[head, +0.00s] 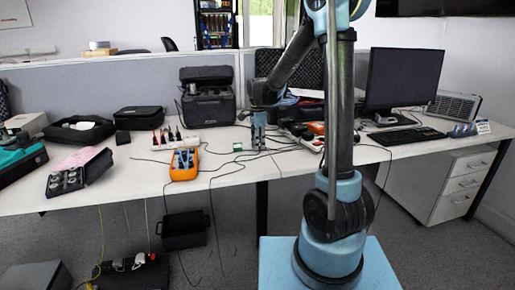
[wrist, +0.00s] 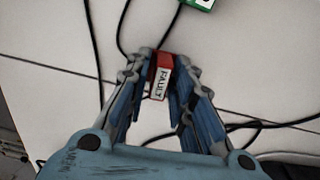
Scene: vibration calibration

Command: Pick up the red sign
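The red sign (wrist: 163,60) shows in the wrist view as a small red block with a white face lettered "FAULTY". It sits between the fingertips of my gripper (wrist: 163,72). The fingers slant in and appear shut on its two sides; the lower part of the sign lies between them. In the head view my gripper (head: 258,132) points down over the middle of the white table (head: 225,172), and the sign cannot be made out there. Whether the sign touches the table is not clear.
Black cables cross the table around my gripper. A green-edged card (head: 237,147) stands just left of it, and an orange meter (head: 184,163) lies farther left. A black case (head: 208,97) stands behind. A monitor (head: 403,78) and keyboard (head: 407,136) are at the right.

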